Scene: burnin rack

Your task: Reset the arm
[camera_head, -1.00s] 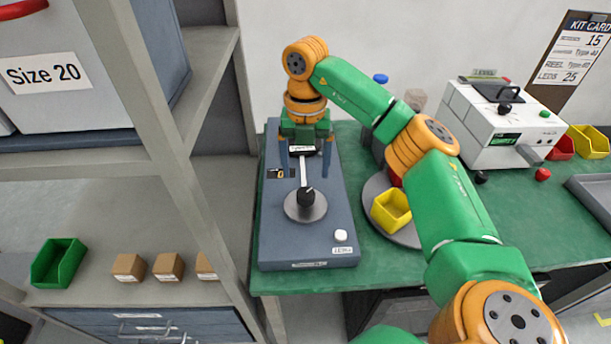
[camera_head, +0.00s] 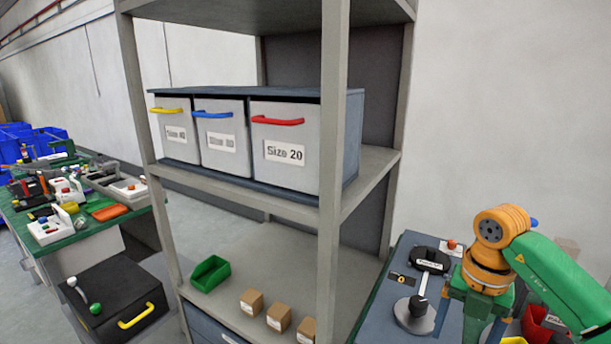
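My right arm comes in from the right. Its green and orange gripper (camera_head: 482,318) hangs beside the right edge of a blue-grey bench device (camera_head: 387,322). The gripper is apart from the lever. My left gripper is not in view.
A grey shelf rack (camera_head: 333,150) stands left of the device, holding a red-handled Size 20 drawer (camera_head: 284,150), a green bin (camera_head: 210,273) and small brown boxes (camera_head: 278,316). A black case (camera_head: 118,300) with a yellow handle and a cluttered green table (camera_head: 85,232) are farther left.

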